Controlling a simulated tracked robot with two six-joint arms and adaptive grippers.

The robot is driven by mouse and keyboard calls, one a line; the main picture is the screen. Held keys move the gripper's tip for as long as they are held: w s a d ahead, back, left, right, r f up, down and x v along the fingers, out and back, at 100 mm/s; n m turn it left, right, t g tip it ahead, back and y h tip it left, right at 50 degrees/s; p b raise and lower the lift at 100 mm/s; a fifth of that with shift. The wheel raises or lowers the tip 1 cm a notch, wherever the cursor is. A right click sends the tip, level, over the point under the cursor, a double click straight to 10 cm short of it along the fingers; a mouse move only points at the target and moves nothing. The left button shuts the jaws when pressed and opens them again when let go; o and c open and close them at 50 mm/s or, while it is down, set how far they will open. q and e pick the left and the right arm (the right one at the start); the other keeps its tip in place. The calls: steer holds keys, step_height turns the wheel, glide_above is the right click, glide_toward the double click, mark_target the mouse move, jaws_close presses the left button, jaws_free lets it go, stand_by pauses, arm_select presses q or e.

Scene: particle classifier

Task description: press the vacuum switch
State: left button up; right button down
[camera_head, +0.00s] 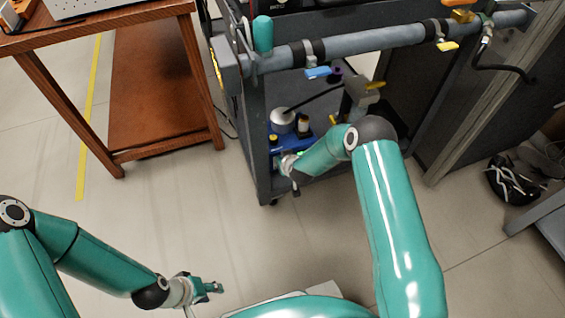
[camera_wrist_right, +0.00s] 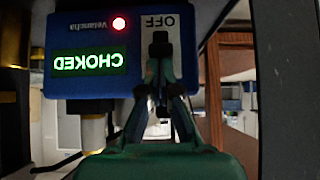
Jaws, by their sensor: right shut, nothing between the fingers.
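In the right wrist view the vacuum unit (camera_wrist_right: 95,85) is a blue box, seen upside down. It has a green "CHOKED" display (camera_wrist_right: 90,61) and a lit red light (camera_wrist_right: 118,24). A pale switch plate (camera_wrist_right: 168,22) marked "OFF" is beside them. My right gripper (camera_wrist_right: 160,85) is shut and empty, its fingers in front of this plate. A dark part at the plate overlaps the fingertips; I cannot tell whether they touch the switch. In the head view my right gripper (camera_head: 290,165) is small, beside the cart's lower shelf. My left gripper (camera_head: 213,288) is over the floor, apart from everything.
The dark cart (camera_head: 262,180) has posts around the shelf and a grey pipe (camera_head: 375,39) with valves above. A white container (camera_head: 282,121) with a black hose stands on the shelf. A wooden table (camera_head: 60,38) is left. The floor (camera_head: 150,215) between is clear.

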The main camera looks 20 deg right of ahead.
steer(key=shift+f, duration=0.1)
step_height(320, 180, down, 3)
steer(key=shift+r+b, duration=0.1)
steer(key=shift+b, duration=1.05)
steer(key=shift+r+p, duration=0.5)
steer(key=shift+p, duration=0.05)
steer(key=w+r+p+v, duration=0.1)
steer(key=p+v, duration=0.4)
steer(key=v, duration=0.7)
steer(key=shift+w+r, duration=0.25)
steer(key=shift+r, duration=0.2)
steer(key=shift+a, duration=0.1)
